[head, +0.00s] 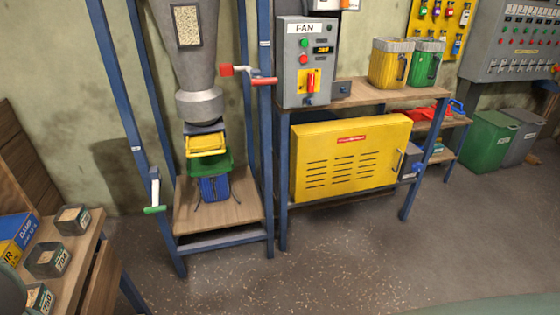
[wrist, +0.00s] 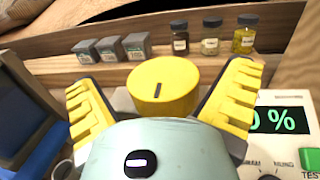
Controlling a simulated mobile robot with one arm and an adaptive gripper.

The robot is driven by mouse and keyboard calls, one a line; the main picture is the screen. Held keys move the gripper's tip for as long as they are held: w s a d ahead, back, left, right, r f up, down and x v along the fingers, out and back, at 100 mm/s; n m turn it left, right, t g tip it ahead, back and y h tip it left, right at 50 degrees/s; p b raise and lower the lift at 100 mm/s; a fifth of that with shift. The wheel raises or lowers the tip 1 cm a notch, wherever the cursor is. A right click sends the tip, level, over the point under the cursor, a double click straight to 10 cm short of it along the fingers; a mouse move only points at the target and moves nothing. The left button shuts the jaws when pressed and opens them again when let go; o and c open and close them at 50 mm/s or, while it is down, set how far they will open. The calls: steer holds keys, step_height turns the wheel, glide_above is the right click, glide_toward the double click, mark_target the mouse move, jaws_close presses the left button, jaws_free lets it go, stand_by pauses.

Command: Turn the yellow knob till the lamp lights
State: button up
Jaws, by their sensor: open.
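A round yellow knob (wrist: 165,88) with a short dark line on its face shows in the middle of the wrist view. My gripper (wrist: 160,79) is open, its two yellow ridged fingers apart on the left and right of the knob. Gaps show between the knob and both fingers; I cannot tell how deep the knob sits between them. The palm hides the area below the knob. I cannot make out a lit lamp by the knob. My gripper and this knob are not seen in the head view.
A white meter (wrist: 285,125) with a green percent display stands right of the knob. Behind are small grey boxes (wrist: 110,50) and several bottles (wrist: 212,38) on a wooden ledge. In the head view, a grey FAN box (head: 305,65) stands above a yellow cabinet (head: 350,155); open floor lies in front.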

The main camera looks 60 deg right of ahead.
steer(key=shift+w+a, duration=0.3)
steer(key=shift+w, duration=0.05)
steer(key=shift+c, duration=0.2)
steer(key=c, duration=1.1)
steer(key=shift+s+a+t+b, duration=0.1)
steer(key=shift+t+b, duration=0.2)
steer(key=shift+b, duration=0.05)
